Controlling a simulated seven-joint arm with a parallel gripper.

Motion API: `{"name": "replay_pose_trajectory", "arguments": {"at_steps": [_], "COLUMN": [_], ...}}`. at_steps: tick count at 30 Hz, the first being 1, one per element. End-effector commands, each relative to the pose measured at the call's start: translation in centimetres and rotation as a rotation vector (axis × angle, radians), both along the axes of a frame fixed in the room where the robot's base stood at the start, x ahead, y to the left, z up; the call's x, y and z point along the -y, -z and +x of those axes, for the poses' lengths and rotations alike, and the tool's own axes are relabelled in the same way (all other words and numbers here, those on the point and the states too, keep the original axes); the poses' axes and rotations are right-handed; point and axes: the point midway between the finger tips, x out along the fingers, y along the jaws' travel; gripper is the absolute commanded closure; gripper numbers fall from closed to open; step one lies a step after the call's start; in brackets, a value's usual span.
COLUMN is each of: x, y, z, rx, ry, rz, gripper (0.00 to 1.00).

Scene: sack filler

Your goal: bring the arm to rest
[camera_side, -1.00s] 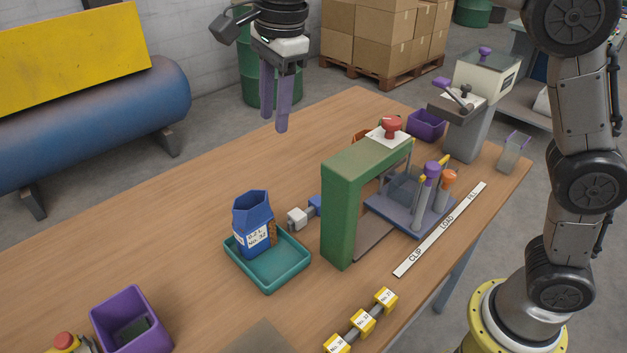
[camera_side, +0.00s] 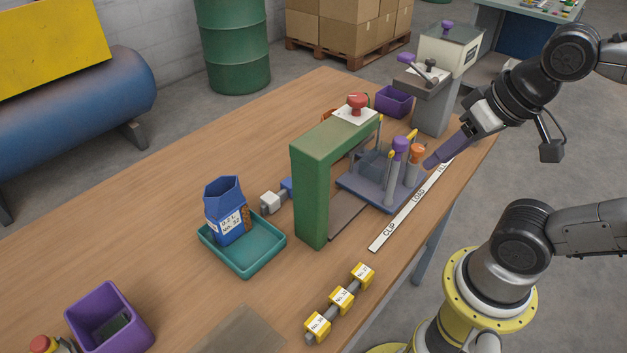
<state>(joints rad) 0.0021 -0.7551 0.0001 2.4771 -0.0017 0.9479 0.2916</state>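My gripper (camera_side: 432,162) is at the right side of the bench, near the far end of the white lettered strip (camera_side: 383,240). Its purple fingers point down and to the left. They overlap in this view, so I cannot tell whether they are open or shut. I see nothing hanging from them. My arm folds back to the right, with its base beyond the bench's front edge. A blue sack (camera_side: 226,222) labelled No. 32 stands in the teal tray (camera_side: 251,268), apart from my gripper.
The green press frame (camera_side: 309,200) with a red knob (camera_side: 357,104) stands mid-bench. Purple and orange topped posts (camera_side: 399,150) are close left of my fingers. A grey machine (camera_side: 430,100) is behind them. Yellow numbered blocks (camera_side: 341,298) lie in front. The back-left bench is clear.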

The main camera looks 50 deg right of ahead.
Motion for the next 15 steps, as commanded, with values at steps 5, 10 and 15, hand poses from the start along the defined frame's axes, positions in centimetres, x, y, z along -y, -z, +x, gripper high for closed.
{"name": "replay_pose_trajectory", "arguments": {"at_steps": [5,10,15], "x": [-0.05,-0.06,-0.06], "y": [0.61,0.53,0.53], "z": [0.37,0.48,0.48], "rx": [0.016,0.021,0.021], "ry": [-0.202,-0.254,-0.254], "rz": [-0.103,-0.131,-0.131], "gripper": [0.62,0.62,0.62]}}
